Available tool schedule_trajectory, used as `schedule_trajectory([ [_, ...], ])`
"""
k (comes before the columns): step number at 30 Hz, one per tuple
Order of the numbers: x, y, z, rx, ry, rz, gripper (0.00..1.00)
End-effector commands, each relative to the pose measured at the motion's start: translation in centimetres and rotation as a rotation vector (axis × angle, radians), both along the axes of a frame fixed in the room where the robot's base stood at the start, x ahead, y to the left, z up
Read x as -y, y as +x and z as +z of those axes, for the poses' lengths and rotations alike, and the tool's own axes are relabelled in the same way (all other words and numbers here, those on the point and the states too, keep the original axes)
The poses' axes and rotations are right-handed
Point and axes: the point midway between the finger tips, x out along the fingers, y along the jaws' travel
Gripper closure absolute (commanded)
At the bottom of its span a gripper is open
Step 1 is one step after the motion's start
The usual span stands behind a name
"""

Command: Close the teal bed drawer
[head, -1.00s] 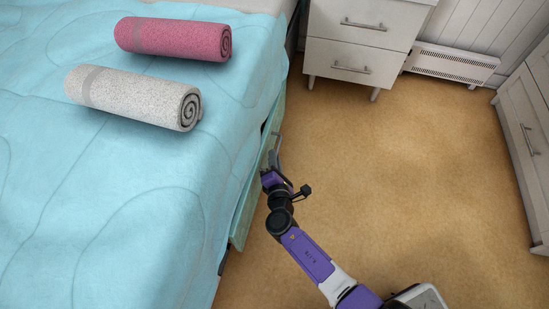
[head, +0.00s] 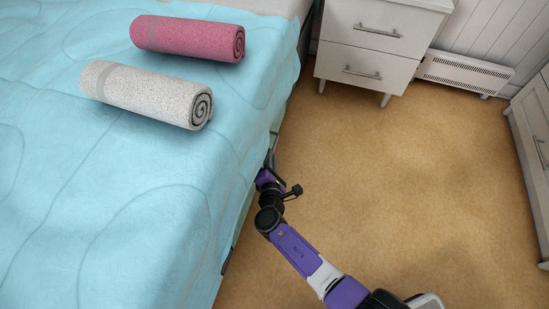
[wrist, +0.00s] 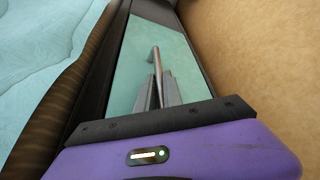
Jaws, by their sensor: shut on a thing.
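The teal bed drawer (head: 246,206) shows in the head view only as a thin strip along the right side of the bed, mostly hidden by the blue cover. Its teal front (wrist: 185,55) fills the middle of the wrist view, with a dark frame beside it. The grey bar handle (wrist: 156,58) runs between my fingertips. My gripper (wrist: 158,92) is shut on the handle. In the head view my gripper (head: 268,163) is against the bed's side, its fingertips partly hidden. How far the drawer still stands out is hard to tell.
A pink rolled towel (head: 188,38) and a white rolled towel (head: 147,94) lie on the blue bed cover (head: 90,200). A white nightstand (head: 375,50) and a heater (head: 463,74) stand at the back. A white cabinet (head: 533,140) is at the right. The tan floor (head: 400,190) between is clear.

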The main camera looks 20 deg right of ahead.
Motion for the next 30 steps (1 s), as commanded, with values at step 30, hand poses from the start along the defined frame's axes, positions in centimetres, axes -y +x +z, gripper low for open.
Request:
schedule_trajectory([
  [30, -2.4, -6.5, 1.6, -0.002, 0.005, 0.013, 0.80],
])
